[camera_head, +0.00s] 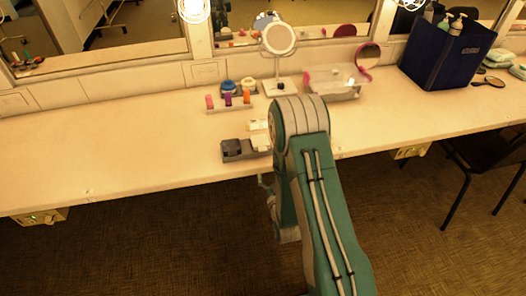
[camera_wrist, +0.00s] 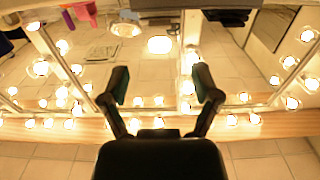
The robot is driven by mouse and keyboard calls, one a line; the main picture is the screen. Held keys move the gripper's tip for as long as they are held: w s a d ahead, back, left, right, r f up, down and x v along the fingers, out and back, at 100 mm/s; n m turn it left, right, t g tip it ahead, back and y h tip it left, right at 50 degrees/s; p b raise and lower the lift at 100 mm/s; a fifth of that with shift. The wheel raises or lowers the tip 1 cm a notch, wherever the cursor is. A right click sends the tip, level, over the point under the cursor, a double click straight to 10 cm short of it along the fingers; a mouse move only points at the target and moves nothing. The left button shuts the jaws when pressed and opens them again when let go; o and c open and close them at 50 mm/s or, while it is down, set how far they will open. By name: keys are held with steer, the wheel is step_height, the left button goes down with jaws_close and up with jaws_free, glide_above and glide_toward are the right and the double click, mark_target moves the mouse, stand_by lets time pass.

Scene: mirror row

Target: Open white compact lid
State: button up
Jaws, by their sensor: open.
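A small white compact (camera_head: 260,141) lies near the front of the counter in the head view, just left of my arm's upper bend. It is small there, and I cannot tell how far its lid stands from its base. A dark compact (camera_head: 236,150) sits against its left side. My gripper (camera_wrist: 161,82) shows in the wrist view with its two dark fingers wide apart and nothing between them. In the head view my arm hides most of the gripper, which hangs low at the counter's front edge. I cannot make out the white compact for sure in the wrist view.
Behind the compacts stand a rack of coloured bottles (camera_head: 228,100), a round mirror on a stand (camera_head: 279,40) and a clear tray (camera_head: 335,88). A dark blue box (camera_head: 445,60) stands at the right. The counter's left part (camera_head: 100,140) is clear.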

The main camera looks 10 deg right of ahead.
mark_target(263, 151)
steer(key=w, duration=1)
steer(key=shift+w, duration=0.35)
jaws_close()
